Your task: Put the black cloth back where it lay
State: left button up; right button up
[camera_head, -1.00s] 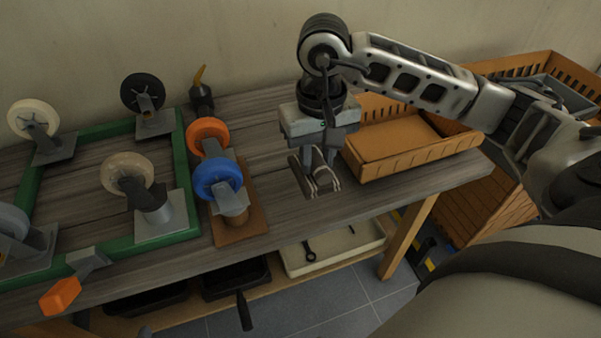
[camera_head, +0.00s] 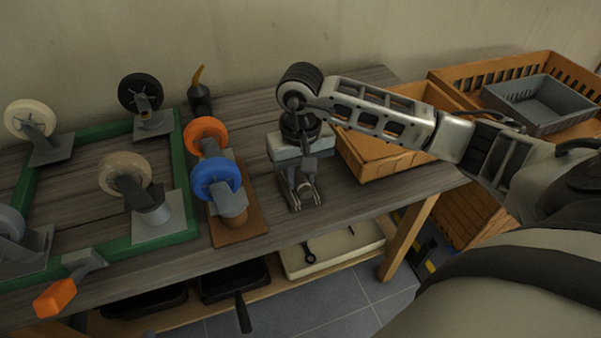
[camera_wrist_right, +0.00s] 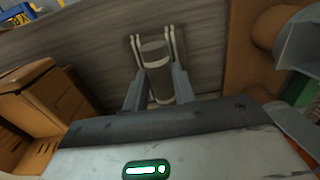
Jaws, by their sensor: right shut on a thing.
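My right gripper (camera_head: 303,190) points down over the grey wooden bench top, between the blue-wheeled caster and the orange tray. In the head view the fingers and hand hide much of the cloth. I cannot tell whether it touches the bench top. My left gripper is not in view.
The blue-wheeled caster (camera_head: 216,178) and an orange-wheeled one stand on a brown board (camera_head: 250,214) to the left. The orange tray (camera_head: 397,166) is close on the right. A green frame (camera_head: 181,150) with several casters fills the bench's left.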

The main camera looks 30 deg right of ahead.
aim_at(300, 177)
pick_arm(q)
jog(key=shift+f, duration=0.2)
pick_arm(e)
jog(key=shift+f, duration=0.1)
jog(key=o, duration=1)
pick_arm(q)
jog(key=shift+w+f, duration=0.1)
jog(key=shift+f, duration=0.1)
pick_arm(e)
jog(key=shift+o, duration=0.2)
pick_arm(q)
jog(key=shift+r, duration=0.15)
pick_arm(e)
jog(key=shift+r, duration=0.3)
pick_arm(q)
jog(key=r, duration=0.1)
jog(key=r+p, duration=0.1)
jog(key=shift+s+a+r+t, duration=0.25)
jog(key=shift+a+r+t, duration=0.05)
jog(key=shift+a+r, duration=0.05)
pick_arm(e)
notch_tip(300, 177, up, 12)
jog(key=shift+f, duration=0.15)
